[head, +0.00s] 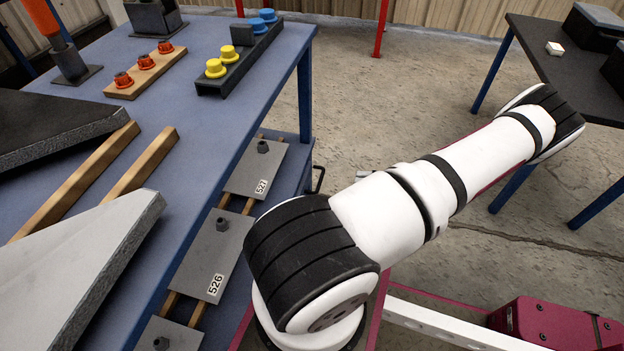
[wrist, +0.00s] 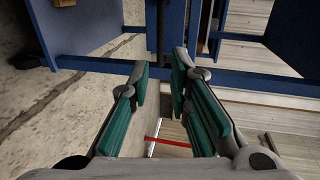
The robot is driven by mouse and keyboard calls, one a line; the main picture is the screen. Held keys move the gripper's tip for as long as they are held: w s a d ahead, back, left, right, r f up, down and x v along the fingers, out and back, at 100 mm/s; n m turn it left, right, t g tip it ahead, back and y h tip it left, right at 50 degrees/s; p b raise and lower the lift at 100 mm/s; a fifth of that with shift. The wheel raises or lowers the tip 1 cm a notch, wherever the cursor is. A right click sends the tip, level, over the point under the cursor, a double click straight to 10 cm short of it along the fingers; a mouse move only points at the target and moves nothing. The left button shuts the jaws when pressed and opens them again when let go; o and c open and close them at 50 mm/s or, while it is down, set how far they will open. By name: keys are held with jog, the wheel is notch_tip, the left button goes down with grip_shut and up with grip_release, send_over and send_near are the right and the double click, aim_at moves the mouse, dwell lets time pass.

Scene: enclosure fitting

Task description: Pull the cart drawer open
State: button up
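The blue cart (head: 215,130) fills the left of the head view. A small black bar handle (head: 319,179) sticks out on its right side, beyond the numbered plates; I cannot clearly make out the drawer front. In the wrist view, my gripper (wrist: 160,72) is open, its teal-padded fingers apart with nothing between the pads. Past the fingertips are a blue cross rail (wrist: 100,65) and a dark upright bar (wrist: 161,30). I cannot tell whether that bar is the handle. My gripper is not visible in the head view.
Grey plates marked 527 (head: 255,170) and 526 (head: 213,255) lie on wooden strips beside the cart top. Yellow and blue knobs stand on a dark block (head: 240,65). A dark table (head: 545,50) stands at right. Concrete floor (head: 345,90) is bare between.

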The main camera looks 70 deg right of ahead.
aim_at(321, 178)
jog(key=b+x, duration=0.2)
jog(key=x, duration=1.1)
jog(key=shift+w+b, duration=0.15)
jog(key=shift+b, duration=0.15)
grip_shut()
